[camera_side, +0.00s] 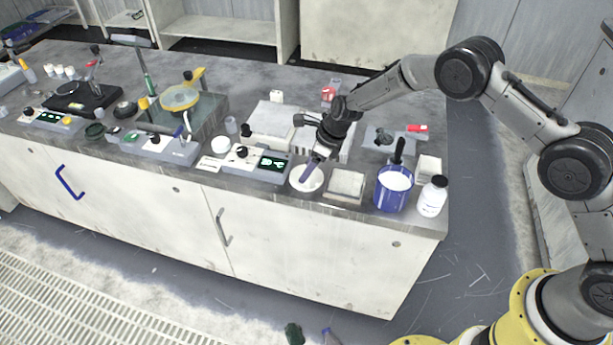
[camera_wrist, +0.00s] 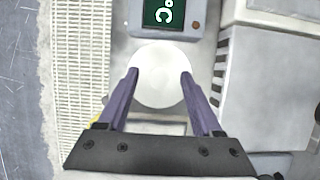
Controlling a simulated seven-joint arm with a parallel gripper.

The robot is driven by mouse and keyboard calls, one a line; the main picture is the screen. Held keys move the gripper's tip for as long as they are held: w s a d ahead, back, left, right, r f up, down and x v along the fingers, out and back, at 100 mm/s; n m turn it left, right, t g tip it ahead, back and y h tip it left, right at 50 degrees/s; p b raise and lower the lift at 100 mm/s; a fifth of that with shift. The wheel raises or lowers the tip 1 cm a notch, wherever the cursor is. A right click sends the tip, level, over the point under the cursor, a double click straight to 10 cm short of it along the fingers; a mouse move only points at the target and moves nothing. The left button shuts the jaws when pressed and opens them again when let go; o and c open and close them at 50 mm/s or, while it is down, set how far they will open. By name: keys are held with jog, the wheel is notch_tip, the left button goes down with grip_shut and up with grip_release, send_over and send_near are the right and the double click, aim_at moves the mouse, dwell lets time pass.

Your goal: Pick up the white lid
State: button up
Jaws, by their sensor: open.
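The white lid (camera_side: 307,179) is a round white disc near the front edge of the grey bench, in the side view. It also shows as a pale disc in the wrist view (camera_wrist: 163,74). My gripper (camera_side: 308,176) points down at the lid in the side view. In the wrist view my gripper (camera_wrist: 160,73) is open, with one purple finger on each side of the lid's lower half. I cannot tell whether the fingers touch the lid. Part of the lid is hidden behind a finger in the side view.
A control box with a green display (camera_side: 273,163) sits just left of the lid. A square tray (camera_side: 346,184) sits just right, then a blue container of white material (camera_side: 393,188) and a white bottle (camera_side: 432,197). A white-topped unit (camera_side: 270,117) stands behind. The bench's front edge is close.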

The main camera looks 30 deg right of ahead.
jog(key=shift+c, duration=0.4)
grip_shut()
jog(key=shift+r, duration=0.1)
